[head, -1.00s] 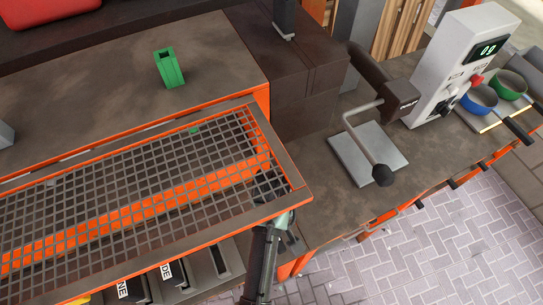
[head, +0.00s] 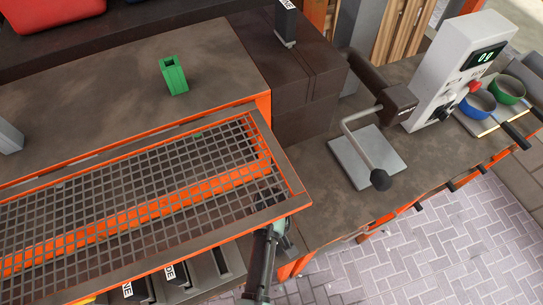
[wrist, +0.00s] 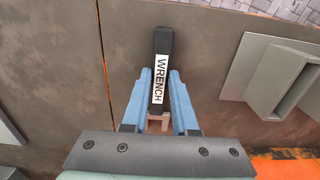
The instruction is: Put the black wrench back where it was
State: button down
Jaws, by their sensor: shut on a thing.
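The black wrench shows in the wrist view as a dark bar (wrist: 163,42) with a white label reading WRENCH. My gripper (wrist: 161,76) has its two blue fingers on either side of this bar and is shut on it. The bar stands out beyond the fingertips, over a brown worn surface. In the head view my gripper (head: 281,226) is at the front right corner of the mesh-topped bench. The wrench cannot be made out clearly there, and its far end is hidden.
Labelled dark slots (head: 178,275) sit under the mesh top (head: 130,195). A grey metal holder (wrist: 285,83) is right of the wrench in the wrist view. A lever press (head: 375,150), a control box (head: 462,75) and a green block (head: 173,75) stand on the benches.

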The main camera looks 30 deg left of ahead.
jog(key=c, duration=0.7)
grip_release()
jog(key=shift+f, duration=0.2)
jog(key=shift+f+b, duration=0.2)
jog(key=shift+b, duration=0.35)
jog(key=shift+s+d+r+b, duration=0.1)
jog(key=shift+s+r, duration=0.05)
jog(key=shift+r, duration=1.15)
jog(key=shift+s+d+r+b, duration=0.1)
jog(key=shift+r, duration=1.25)
jog(key=shift+s+d+r+b, duration=0.1)
jog(key=shift+s+r, duration=0.05)
jog(key=shift+r, duration=1.15)
